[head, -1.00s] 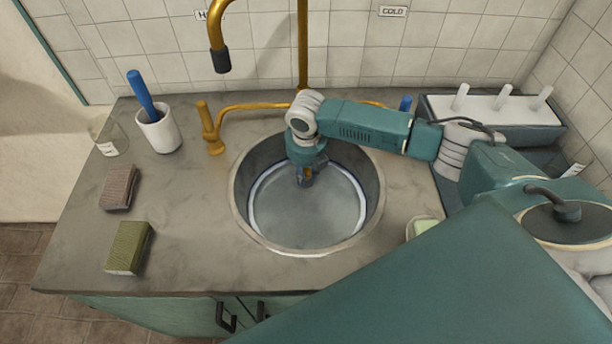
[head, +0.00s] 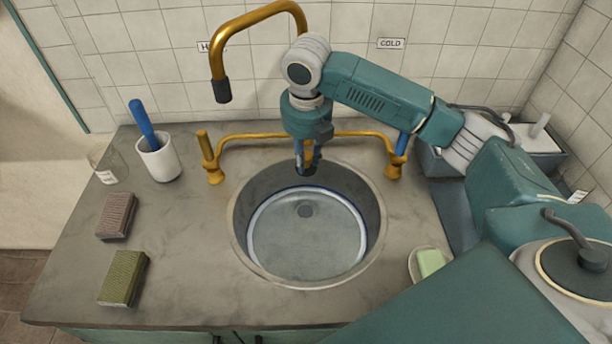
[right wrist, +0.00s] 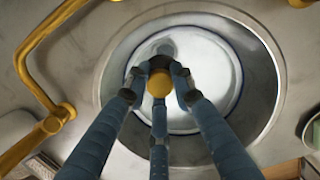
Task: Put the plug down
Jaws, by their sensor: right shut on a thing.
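My right gripper (head: 307,172) points down over the back of the round metal sink (head: 376,232), above its rim level. In the right wrist view its three blue fingers (right wrist: 158,78) are closed around a small round brass-coloured piece (right wrist: 160,84), which I take to be the plug. In the head view the plug cannot be made out. My left gripper is not in view.
A brass tap (head: 218,60) with side pipes stands behind the sink. A white cup (head: 160,163) with a blue-handled brush, a glass (head: 107,165), a brown sponge (head: 116,215) and a green sponge (head: 123,278) are at left. Green soap (head: 430,262) lies right. The counter left of the sink has free room.

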